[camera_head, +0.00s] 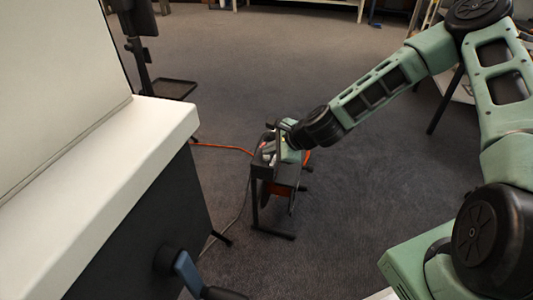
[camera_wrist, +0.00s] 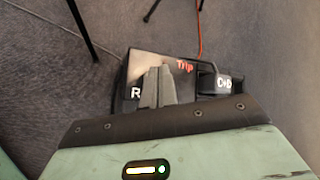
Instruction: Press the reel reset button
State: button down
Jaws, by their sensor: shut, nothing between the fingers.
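The cable reel (camera_head: 277,183) is a dark unit on a low black stand on the floor, with an orange cord. Its top panel (camera_wrist: 147,66) shows in the wrist view, with red "Trip" lettering at right and a white "R" at left. My gripper (camera_wrist: 158,71) is shut and empty, its grey fingers lying over the middle of this panel in the picture. I cannot tell whether the fingertips touch it. No reset button is clearly visible; the fingers and gripper body hide part of the panel. In the head view my arm reaches down to the reel's top.
A white-topped dark cabinet (camera_head: 119,150) with a handle stands at left. A black stand with a small tray (camera_head: 168,88) is behind it. The orange cord (camera_head: 222,147) runs left from the reel. The grey carpet (camera_head: 340,220) is open to the reel's right.

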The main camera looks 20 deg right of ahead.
notch_tip(320, 180, up, 6)
jog(key=p, duration=0.5)
jog(key=shift+p, duration=0.4)
dwell(0.6)
